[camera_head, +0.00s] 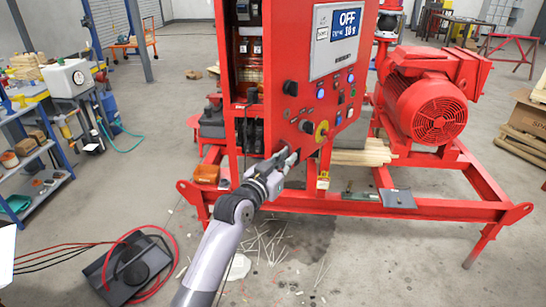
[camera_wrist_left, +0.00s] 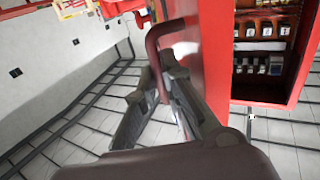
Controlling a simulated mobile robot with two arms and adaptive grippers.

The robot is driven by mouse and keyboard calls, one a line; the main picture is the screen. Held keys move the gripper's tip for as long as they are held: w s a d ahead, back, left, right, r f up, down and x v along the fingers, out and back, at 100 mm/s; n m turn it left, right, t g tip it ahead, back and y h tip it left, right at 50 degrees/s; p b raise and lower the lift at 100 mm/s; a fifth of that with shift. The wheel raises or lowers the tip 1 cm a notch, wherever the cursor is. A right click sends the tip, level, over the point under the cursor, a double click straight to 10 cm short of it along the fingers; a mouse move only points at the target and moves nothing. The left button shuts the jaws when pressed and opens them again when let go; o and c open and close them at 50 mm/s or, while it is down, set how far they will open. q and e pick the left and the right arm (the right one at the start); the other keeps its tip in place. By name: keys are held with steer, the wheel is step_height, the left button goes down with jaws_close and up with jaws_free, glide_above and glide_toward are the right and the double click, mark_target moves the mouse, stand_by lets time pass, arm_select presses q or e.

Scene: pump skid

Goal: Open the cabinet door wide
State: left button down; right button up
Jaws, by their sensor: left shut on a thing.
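The red cabinet door (camera_head: 288,62) carries a display reading OFF and several buttons. It stands partly open, and electrical parts show inside the cabinet (camera_head: 247,60) to its left. In the left wrist view the door (camera_wrist_left: 214,60) is a red panel beside the open cabinet interior (camera_wrist_left: 265,50). My left gripper (camera_head: 284,160) is at the lower left part of the door. In the left wrist view my left gripper (camera_wrist_left: 168,88) is shut on a dark red curved handle (camera_wrist_left: 162,34). The handle is mostly hidden in the head view. My right gripper is not in view.
A red motor (camera_head: 425,95) stands right of the cabinet on the red skid frame (camera_head: 450,207). A blue shelf (camera_head: 40,165) stands at the left. Floor in front of the skid is fairly open.

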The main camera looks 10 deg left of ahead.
arm_select(q)
steer(key=shift+s+d+r, duration=0.25)
steer(key=shift+d+r, duration=0.2)
steer(key=shift+d, duration=0.3)
steer(key=c, duration=2.2)
jaws_free()
steer(key=o, duration=0.5)
steer(key=shift+w+d+f, duration=0.25)
steer(key=shift+w+f, duration=0.1)
steer(key=shift+s+a, duration=0.15)
steer(key=v, duration=1.2)
